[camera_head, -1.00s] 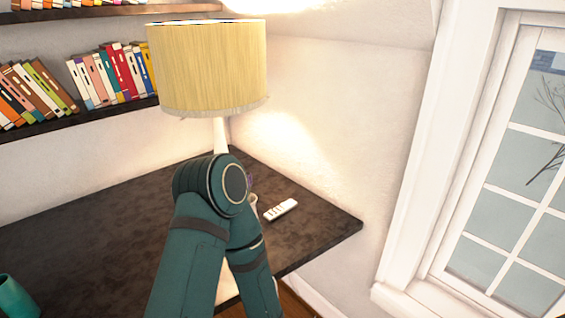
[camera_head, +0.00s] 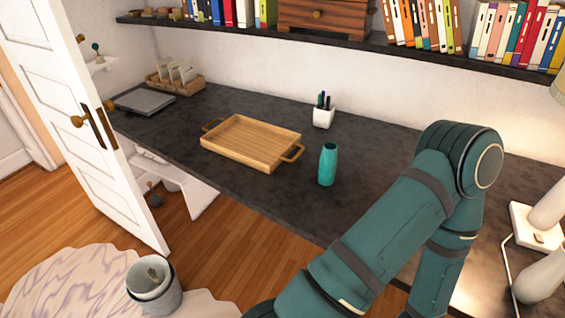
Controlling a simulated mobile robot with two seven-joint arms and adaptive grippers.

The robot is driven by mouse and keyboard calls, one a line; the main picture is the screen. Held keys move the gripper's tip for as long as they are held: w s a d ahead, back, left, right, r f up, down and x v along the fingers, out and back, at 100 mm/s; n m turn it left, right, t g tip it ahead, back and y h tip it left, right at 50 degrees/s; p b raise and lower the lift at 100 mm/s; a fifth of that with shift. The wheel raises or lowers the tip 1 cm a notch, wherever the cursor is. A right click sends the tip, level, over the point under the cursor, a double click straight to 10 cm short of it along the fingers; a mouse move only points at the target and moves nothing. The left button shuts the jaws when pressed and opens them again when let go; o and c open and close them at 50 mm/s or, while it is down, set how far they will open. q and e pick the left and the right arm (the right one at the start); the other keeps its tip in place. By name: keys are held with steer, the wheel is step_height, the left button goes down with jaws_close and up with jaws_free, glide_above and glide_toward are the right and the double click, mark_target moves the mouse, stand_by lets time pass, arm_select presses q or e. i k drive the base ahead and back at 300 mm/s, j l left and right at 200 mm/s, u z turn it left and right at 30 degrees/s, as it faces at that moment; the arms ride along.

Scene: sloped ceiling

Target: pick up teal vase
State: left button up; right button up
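The teal vase (camera_head: 327,165) stands upright on the dark desk (camera_head: 224,97), near its front edge and right of the wooden tray. One of my teal arms is bent in the right part of the head view, to the right of the vase and apart from it in the picture. Neither of my grippers shows in the head view.
The wooden tray (camera_head: 236,143) with handles lies left of the vase. A white pen cup (camera_head: 324,113) stands behind the vase. A shelf (camera_head: 245,30) with books and a wooden drawer box runs above the desk. An open white door (camera_head: 72,95) is at left.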

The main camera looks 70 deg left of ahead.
mark_target(328, 159)
steer(key=u, duration=2.05)
steer(key=z, duration=0.4)
steer(key=j+z, duration=0.15)
steer(key=z, duration=0.6)
steer(key=k+j+z, duration=0.1)
steer(key=j+z, duration=0.3)
steer(key=k+j+z, duration=0.15)
steer(key=j+z, duration=0.25)
steer(key=j, duration=0.1)
